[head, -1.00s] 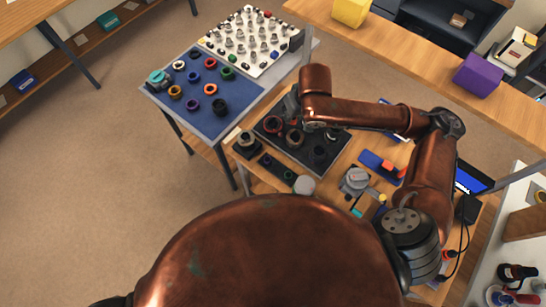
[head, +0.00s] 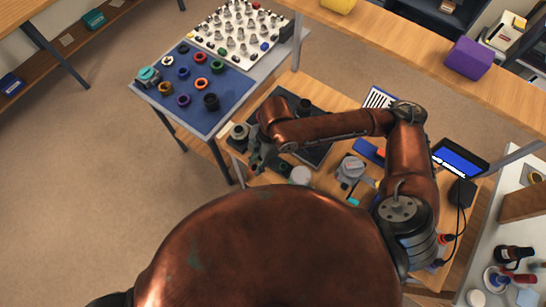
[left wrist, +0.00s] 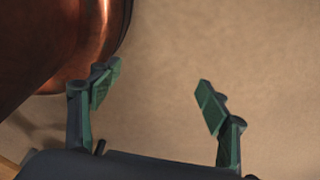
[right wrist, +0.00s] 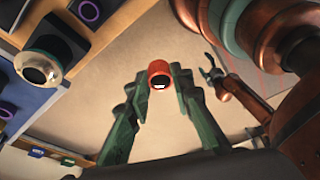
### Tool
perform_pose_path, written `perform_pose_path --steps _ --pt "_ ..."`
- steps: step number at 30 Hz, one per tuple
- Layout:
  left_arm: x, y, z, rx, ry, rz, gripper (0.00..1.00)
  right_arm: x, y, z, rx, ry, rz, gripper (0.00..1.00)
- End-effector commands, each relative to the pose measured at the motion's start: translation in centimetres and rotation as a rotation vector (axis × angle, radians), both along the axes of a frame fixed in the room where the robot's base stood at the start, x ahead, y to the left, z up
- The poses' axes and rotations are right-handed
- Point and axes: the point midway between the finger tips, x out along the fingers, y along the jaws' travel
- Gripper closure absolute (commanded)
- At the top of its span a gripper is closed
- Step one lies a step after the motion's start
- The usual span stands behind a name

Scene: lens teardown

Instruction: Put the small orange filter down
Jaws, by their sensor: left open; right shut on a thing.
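The small orange filter (right wrist: 160,74) is a short ring between the fingertips of my right gripper (right wrist: 156,84) in the right wrist view. The gripper is shut on it, and pale floor shows behind it. In the head view my right gripper (head: 257,156) hangs at the left end of the wooden workbench (head: 330,190); the filter cannot be made out there. My left gripper (left wrist: 153,88) is open and empty in the left wrist view, with only floor between its fingers; it also shows in the right wrist view (right wrist: 214,76).
A dark tray (head: 318,155) lies under my right arm. A round holder (head: 239,132) stands by the bench's left edge. A grey device (head: 350,170) and white cylinder (head: 300,175) stand nearby. A blue mat (head: 225,115) with several coloured rings lies on the table beyond.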

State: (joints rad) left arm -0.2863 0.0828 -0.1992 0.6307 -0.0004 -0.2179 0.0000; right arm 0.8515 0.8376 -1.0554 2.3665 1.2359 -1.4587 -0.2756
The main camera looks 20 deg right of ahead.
Motion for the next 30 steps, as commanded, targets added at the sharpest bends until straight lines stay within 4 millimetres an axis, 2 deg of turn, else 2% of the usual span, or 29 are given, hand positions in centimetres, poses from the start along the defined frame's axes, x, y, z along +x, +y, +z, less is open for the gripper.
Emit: perform_pose_path --steps 1,6,12,22,27,30 --pt "-0.3 0.0 -0.1 0.0 0.005 0.001 0.3 0.8 -1.2 -0.6 -0.005 0.002 -0.008 0.9" --pt "-1.7 -0.3 -0.2 -0.004 0.023 0.005 0.3 3.3 -4.4 -2.4 -0.003 0.001 -0.01 0.9" --pt "-3.3 -0.4 -0.7 -0.003 0.043 0.008 0.3 4.9 -6.4 -5.9 -0.002 0.002 -0.008 0.9" --pt "-2.0 -0.4 -0.8 -0.004 0.028 0.005 0.3 6.0 -7.8 -8.0 -0.001 0.001 -0.006 0.9" --pt "-1.5 -0.3 -1.0 -0.003 0.02 0.003 0.3 6.1 -7.9 -10.5 0.0 0.003 -0.005 0.9" --pt "-1.6 -0.3 -1.1 -0.003 0.02 0.003 0.3 6.1 -7.9 -11.2 -0.001 -0.001 -0.004 0.9"
